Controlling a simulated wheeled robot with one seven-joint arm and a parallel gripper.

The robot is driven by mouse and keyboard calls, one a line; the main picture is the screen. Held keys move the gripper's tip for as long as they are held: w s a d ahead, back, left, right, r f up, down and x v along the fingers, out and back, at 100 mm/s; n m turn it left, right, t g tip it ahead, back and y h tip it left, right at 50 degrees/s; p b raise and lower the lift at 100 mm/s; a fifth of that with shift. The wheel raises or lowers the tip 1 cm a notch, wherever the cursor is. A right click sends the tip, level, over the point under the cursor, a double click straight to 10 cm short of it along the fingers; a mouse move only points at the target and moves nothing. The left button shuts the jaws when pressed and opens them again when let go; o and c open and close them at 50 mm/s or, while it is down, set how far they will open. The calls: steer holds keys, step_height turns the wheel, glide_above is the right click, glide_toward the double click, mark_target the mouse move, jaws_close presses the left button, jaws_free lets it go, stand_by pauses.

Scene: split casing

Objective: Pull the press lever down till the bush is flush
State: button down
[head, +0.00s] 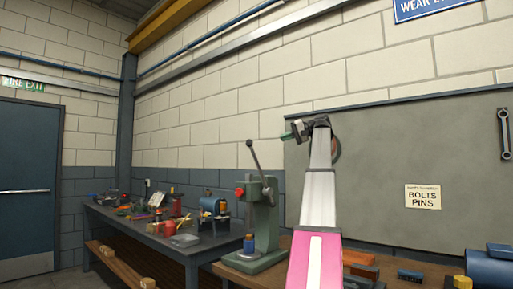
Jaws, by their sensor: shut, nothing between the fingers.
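The green press (262,225) stands on the near bench, left of my arm. Its dark lever (255,160) points up and slightly left, ending in a dark round knob. A red part (240,191) sits on the press's left side. A small blue piece with a brownish lower part (249,245) stands on the press base; I cannot make out the bush or how far in it sits. My gripper (287,136) is shut and empty, to the right of the lever knob and about level with it in the picture, apart from the lever.
The near bench also carries orange and dark blocks (411,275) and a blue motor-like cylinder (490,268) at the right. A second bench (160,244) at the left holds many tools and parts. A grey board (400,150) hangs behind my arm.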

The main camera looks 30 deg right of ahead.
steer(key=w+a+f, duration=0.2)
steer(key=a, duration=0.3)
steer(key=w+a+f, duration=0.2)
steer(key=a, duration=0.4)
steer(key=shift+w+n+y, duration=0.3)
steer(key=shift+w, duration=0.1)
